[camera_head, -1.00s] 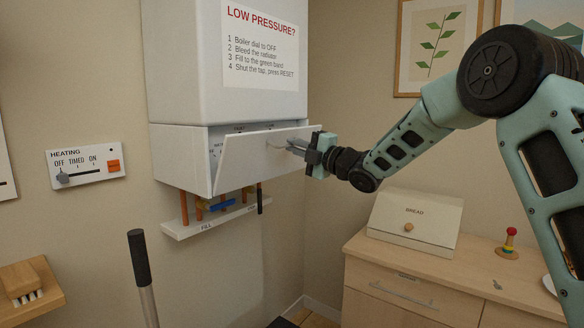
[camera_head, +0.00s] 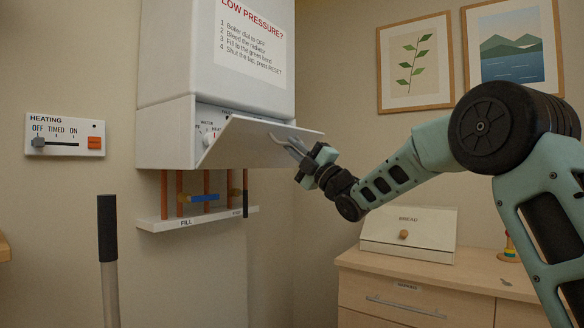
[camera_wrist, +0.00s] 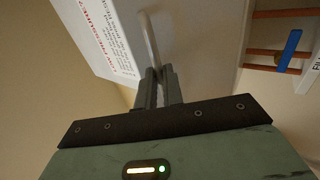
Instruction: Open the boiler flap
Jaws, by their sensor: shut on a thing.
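The white boiler (camera_head: 215,60) hangs on the wall with a printed notice on its front. Its flap (camera_head: 255,143) is tilted outward at the bottom of the casing, hinged along its lower edge, with a gap at the top showing part of a dial panel (camera_head: 208,135). My gripper (camera_head: 297,148) is shut on the flap's grey handle (camera_head: 282,138), at the flap's right part. In the wrist view the two fingers (camera_wrist: 158,85) close on the pale bar handle (camera_wrist: 149,40). Much of the panel behind the flap is hidden.
Copper pipes and a blue tap lever (camera_head: 204,198) sit below the boiler above a white FILL shelf (camera_head: 195,218). A heating control (camera_head: 65,136) is on the left wall. A black-gripped pole (camera_head: 108,240) stands in front. A bread box (camera_head: 408,235) sits on the right cabinet.

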